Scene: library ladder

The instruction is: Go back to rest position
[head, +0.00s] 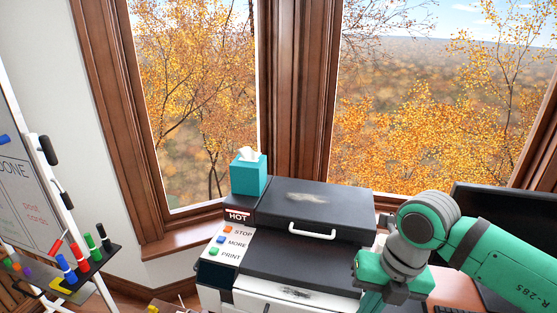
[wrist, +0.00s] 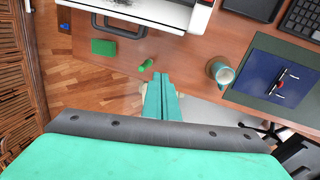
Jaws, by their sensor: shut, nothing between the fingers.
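My gripper (wrist: 162,100) shows in the wrist view with its two teal fingers pressed together and nothing between them. In the head view my green and grey arm comes in from the right and bends down in front of the printer (head: 313,215). The fingertips are hidden in the head view.
The printer carries a teal tissue box (head: 248,176) and a HOT label. A marker tray (head: 88,268) and whiteboard stand at left.

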